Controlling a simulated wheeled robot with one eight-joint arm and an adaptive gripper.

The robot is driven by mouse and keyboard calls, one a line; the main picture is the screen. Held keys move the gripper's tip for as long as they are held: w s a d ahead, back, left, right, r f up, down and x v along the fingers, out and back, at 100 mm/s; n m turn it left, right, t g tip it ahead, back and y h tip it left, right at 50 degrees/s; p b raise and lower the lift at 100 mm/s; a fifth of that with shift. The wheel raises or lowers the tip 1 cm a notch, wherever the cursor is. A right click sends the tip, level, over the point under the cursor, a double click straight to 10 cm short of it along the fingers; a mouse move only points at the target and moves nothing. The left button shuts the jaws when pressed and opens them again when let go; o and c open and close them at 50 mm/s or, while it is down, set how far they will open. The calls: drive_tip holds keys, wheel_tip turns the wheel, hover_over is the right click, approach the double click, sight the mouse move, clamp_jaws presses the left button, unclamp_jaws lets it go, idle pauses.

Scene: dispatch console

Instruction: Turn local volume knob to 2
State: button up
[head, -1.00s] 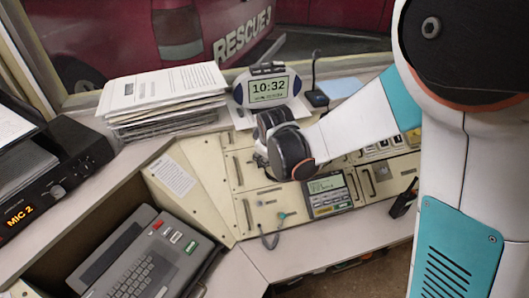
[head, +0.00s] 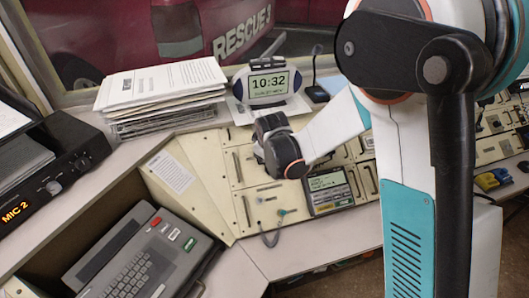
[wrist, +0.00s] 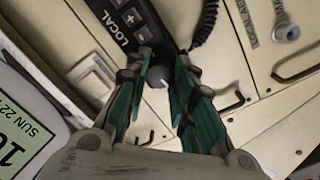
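In the wrist view a black panel labelled LOCAL (wrist: 125,22), with plus and minus buttons, runs down to a small dark round knob (wrist: 158,77) with a pale pointer mark. My gripper (wrist: 163,66) is open, with one green-padded finger on each side of the knob. I cannot tell whether the fingers touch it, and the numbers around it cannot be read. In the head view my wrist is over the cream console (head: 240,205), below the clock, and hides the knob and my fingers.
A clock (head: 268,86) and a paper stack (head: 160,90) stand behind my wrist. A small display unit (head: 328,190) and a coiled cord (head: 270,238) lie in front. A black MIC 2 box (head: 75,150) and a grey keyboard unit (head: 135,265) are at left.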

clamp_jaws()
drive_tip(key=shift+m, duration=1)
drive_tip(key=m+b, duration=0.1)
drive_tip(key=m, duration=0.4)
drive_tip(key=shift+g, duration=0.3)
drive_tip(key=shift+m, duration=0.3)
drive_tip(key=o, duration=0.9)
unclamp_jaws()
